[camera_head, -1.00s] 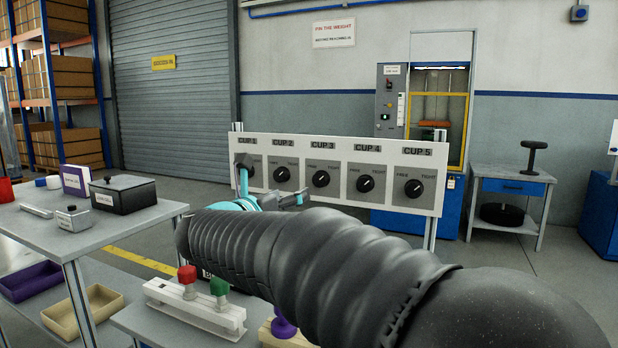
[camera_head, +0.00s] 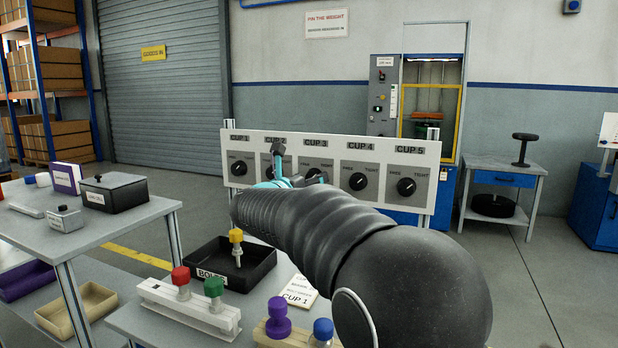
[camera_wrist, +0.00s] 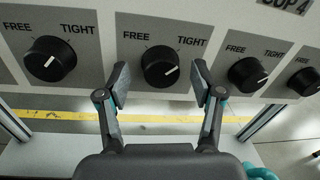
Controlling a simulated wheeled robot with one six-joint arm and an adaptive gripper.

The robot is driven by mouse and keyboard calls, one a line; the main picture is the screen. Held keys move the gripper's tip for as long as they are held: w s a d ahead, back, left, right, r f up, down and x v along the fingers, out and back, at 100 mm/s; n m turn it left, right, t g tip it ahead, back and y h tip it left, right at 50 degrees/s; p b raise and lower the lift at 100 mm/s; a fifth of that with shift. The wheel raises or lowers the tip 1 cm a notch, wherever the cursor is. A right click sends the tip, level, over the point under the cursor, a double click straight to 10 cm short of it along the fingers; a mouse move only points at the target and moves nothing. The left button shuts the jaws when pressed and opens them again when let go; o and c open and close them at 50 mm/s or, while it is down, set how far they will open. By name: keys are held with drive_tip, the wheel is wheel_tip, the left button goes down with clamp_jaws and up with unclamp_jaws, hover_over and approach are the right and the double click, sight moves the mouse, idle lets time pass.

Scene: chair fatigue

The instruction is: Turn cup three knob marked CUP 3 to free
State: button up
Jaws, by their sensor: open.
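The white panel (camera_head: 300,198) carries a row of black knobs labelled CUP 1 to CUP 5, each marked FREE and TIGHT. The CUP 3 knob is mostly hidden behind my gripper in the head view. In the wrist view the middle knob (camera_wrist: 160,65), two places along from the far right one and apparently CUP 3, has its white line angled to the right, towards the TIGHT side. My gripper (camera_wrist: 160,88) is open, with its fingertips on either side of this knob and apart from it. The CUP 4 knob (camera_wrist: 247,75) is just right of the right finger.
The CUP 2 knob (camera_wrist: 50,60) is left of my gripper. A black bolts tray (camera_head: 232,262) and a rack with red and green knobbed pieces (camera_head: 190,304) sit on the bench below my arm. A test machine (camera_head: 430,110) stands behind the panel.

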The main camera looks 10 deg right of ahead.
drive_tip(key=shift+w+d, duration=0.15)
drive_tip(key=shift+w, duration=0.05)
drive_tip(key=c, duration=1.2)
drive_tip(key=shift+o, duration=0.2)
drive_tip(key=shift+n, duration=0.4)
drive_tip(key=shift+s+f+n+t+y+p, duration=0.1)
drive_tip(key=shift+n+t+y+p, duration=0.25)
drive_tip(key=shift+n, duration=4.2)
drive_tip(key=shift+f+n+t+y+p, duration=0.15)
drive_tip(key=shift+n+t, duration=0.4)
drive_tip(key=shift+n, duration=4)
